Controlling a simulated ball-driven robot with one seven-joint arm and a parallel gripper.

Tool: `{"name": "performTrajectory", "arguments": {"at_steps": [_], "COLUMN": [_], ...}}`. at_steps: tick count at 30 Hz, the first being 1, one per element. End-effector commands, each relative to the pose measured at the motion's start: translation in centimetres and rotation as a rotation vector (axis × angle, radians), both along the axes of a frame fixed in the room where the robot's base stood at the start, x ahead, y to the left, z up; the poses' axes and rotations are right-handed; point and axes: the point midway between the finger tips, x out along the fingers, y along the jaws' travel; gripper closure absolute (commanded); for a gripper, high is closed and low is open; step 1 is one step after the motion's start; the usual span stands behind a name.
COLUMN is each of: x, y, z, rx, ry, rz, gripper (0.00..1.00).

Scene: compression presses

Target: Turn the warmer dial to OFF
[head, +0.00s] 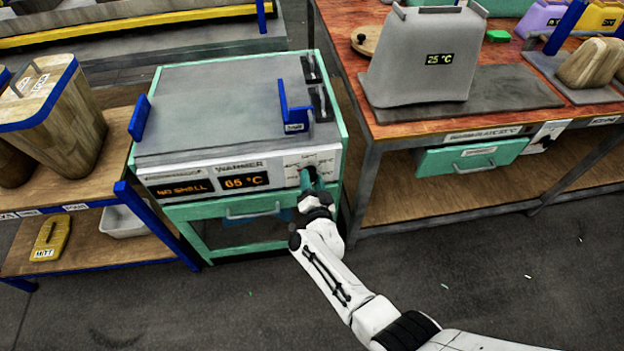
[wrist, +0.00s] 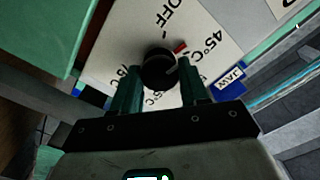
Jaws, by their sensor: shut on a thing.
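The warmer (head: 225,110) is a grey-topped unit in a green frame, its front display (head: 231,181) reading 65 °C. The warmer dial (wrist: 158,70) is a round black knob on a pale plate marked OFF, 45°C and other temperatures, partly covered. A small red mark (wrist: 180,47) shows between OFF and 45°C; I cannot tell exactly which setting the knob points to. My gripper (wrist: 160,80) has its two dark green fingers on either side of the dial, shut on it. In the head view my gripper (head: 310,182) covers the dial at the front panel's right end.
A second display (head: 183,188) reads NO SHELL. A green drawer handle (head: 250,210) is below the panel. A wooden bench (head: 490,125) with a grey press shell (head: 420,55) stands to the right, and a shelf (head: 90,250) to the left.

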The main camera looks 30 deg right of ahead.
Motion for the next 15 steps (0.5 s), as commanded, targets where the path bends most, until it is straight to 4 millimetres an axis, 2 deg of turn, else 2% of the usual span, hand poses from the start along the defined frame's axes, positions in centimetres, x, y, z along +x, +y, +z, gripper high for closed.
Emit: {"name": "performTrajectory", "arguments": {"at_steps": [15], "x": [-0.06], "y": [0.17], "z": [-0.19], "rx": [-0.439], "ry": [0.173], "rz": [0.005], "gripper": [0.86]}}
